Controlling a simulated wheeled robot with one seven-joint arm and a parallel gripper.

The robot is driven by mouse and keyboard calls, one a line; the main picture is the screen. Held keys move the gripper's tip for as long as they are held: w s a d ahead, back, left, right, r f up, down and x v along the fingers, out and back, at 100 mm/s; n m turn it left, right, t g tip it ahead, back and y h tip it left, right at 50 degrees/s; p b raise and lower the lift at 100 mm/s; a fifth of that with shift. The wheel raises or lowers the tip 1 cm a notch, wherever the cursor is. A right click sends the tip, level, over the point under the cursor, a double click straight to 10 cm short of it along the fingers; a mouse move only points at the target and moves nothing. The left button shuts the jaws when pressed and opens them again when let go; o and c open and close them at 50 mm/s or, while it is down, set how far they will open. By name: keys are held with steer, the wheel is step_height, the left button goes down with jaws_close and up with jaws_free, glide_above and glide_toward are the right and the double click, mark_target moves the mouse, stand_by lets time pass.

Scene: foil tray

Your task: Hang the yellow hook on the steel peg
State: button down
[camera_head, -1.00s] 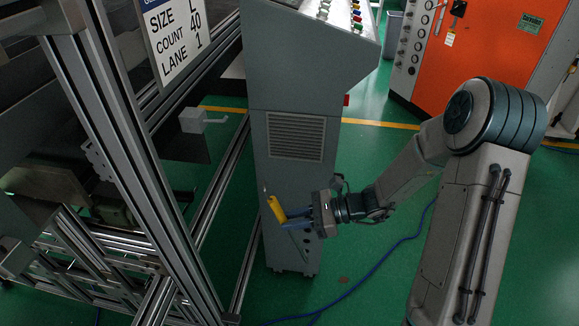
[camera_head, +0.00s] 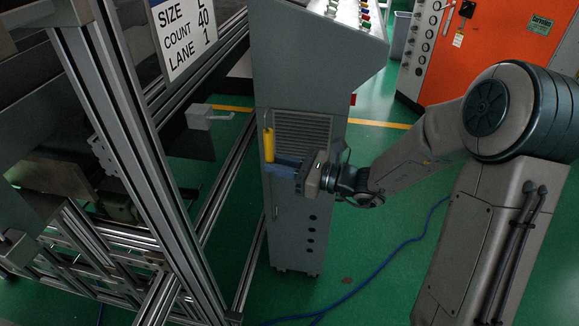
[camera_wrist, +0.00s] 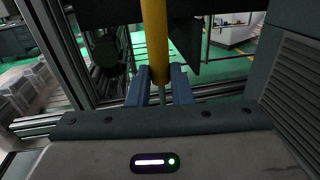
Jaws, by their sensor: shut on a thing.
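The yellow hook (camera_head: 269,145) is held upright in my gripper (camera_head: 276,167), with a thin wire end showing above its yellow body. In the wrist view the yellow hook (camera_wrist: 156,40) stands between the blue fingertips of my gripper (camera_wrist: 160,76), which are shut on its lower part; its top is out of that frame. The steel peg (camera_head: 221,116) sticks out to the right from a pale grey block on the frame at left. In the head view the hook is right of the peg and a little lower, apart from it. I cannot make out the peg surely in the wrist view.
A grey control cabinet (camera_head: 305,85) with a vent stands close behind my gripper. Aluminium frame rails (camera_head: 160,170) fill the left side, with a sign (camera_head: 183,35) above. An orange cabinet (camera_head: 490,45) stands at back right. A blue cable (camera_head: 400,235) lies on the green floor.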

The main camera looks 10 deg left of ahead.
steer(key=shift+s+b+x, duration=0.2)
steer(key=shift+b+x, duration=0.05)
steer(key=shift+x, duration=0.9)
steer(key=shift+s+b+x, duration=0.15)
steer(key=shift+b+x, duration=0.1)
steer(key=shift+x, duration=0.9)
steer(key=shift+s+b+x, duration=0.2)
steer(key=shift+b+x, duration=0.05)
steer(key=shift+x, duration=1.1)
steer(key=shift+s+b+x, duration=0.2)
steer(key=shift+b+x, duration=0.05)
steer(key=shift+x, duration=1.15)
steer(key=shift+a+f, duration=0.1)
steer(key=shift+f, duration=0.1)
stand_by(1.2)
steer(key=shift+f+b, duration=0.3)
steer(key=shift+b, duration=0.2)
steer(key=shift+f+b, duration=0.4)
steer(key=shift+f, duration=0.1)
steer(key=c, duration=1.2)
jaws_free()
steer(key=shift+c, duration=0.2)
